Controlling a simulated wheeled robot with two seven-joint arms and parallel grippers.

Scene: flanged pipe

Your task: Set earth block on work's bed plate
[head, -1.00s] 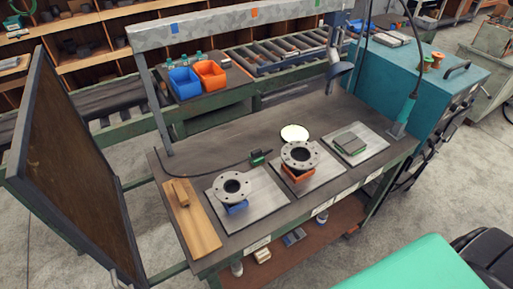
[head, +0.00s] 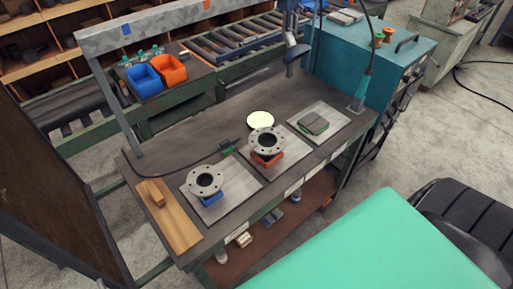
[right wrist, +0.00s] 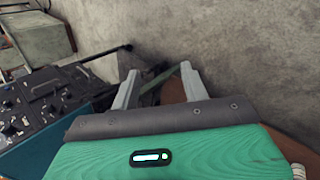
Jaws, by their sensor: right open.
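On the bench, a dark cable ends at a small green and black block (head: 228,147), which lies on the bench top behind the plates. I cannot tell for sure that it is the earth block. Three grey plates lie in a row. The left plate (head: 226,207) bears a flanged pipe (head: 206,179) on a blue support. The middle plate (head: 272,170) bears a flanged pipe (head: 267,140) on an orange support. The right plate (head: 333,119) bears a flat green-edged grey block (head: 313,123). My right gripper (right wrist: 160,85) is open and empty, away from these things.
A wooden board (head: 170,218) with a small wood block lies at the bench's left end. Blue and orange bins (head: 171,69) stand behind. A teal cabinet (head: 365,60) stands at the right end. A dark panel (head: 45,190) stands at the left.

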